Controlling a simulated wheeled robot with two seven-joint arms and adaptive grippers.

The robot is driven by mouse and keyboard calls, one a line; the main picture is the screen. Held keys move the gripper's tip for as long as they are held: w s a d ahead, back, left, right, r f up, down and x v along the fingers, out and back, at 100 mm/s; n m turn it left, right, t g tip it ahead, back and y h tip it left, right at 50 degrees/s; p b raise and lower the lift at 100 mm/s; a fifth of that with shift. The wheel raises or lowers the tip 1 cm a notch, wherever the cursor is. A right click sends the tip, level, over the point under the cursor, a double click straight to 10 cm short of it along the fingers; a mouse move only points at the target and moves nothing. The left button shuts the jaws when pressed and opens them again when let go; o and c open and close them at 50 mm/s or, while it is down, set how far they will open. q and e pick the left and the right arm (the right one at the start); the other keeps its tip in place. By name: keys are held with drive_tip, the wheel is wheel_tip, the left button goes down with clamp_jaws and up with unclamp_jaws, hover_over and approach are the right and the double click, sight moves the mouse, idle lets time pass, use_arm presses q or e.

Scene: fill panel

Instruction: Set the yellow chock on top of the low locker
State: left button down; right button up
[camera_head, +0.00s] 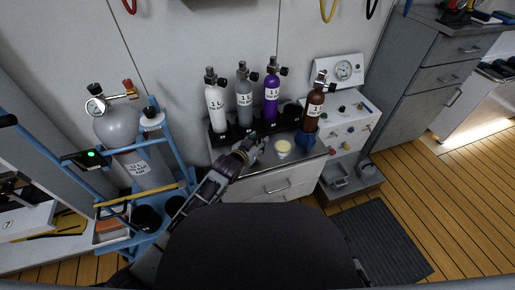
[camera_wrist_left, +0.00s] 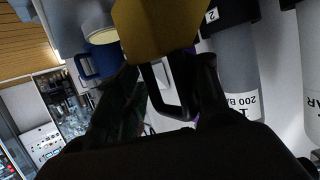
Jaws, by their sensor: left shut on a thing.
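The yellow chock (camera_wrist_left: 155,28) fills the top middle of the left wrist view, close to the camera, and its far part is cut off by the frame. My left gripper (camera_wrist_left: 162,85) is shut on it. In the head view my left gripper (camera_head: 248,150) is over the front left part of a low white locker (camera_head: 262,187) with a grey top; the chock cannot be made out clearly there. I cannot tell whether the chock touches the top. My right gripper is not in view.
A rack of white, grey and purple bottles (camera_head: 271,97) stands along the back of the top. A cream round pot (camera_head: 283,147) and a brown bottle (camera_head: 314,103) on a blue base stand right of the gripper. A blue cylinder cart (camera_head: 160,165) is at left.

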use_arm(q)
drive_tip(key=shift+f+b, duration=0.35)
drive_tip(key=shift+f, duration=0.5)
drive_tip(key=shift+f+b, duration=0.35)
drive_tip(key=shift+f, duration=0.5)
drive_tip(key=c, duration=0.8)
unclamp_jaws()
drive_tip(key=shift+f, duration=0.1)
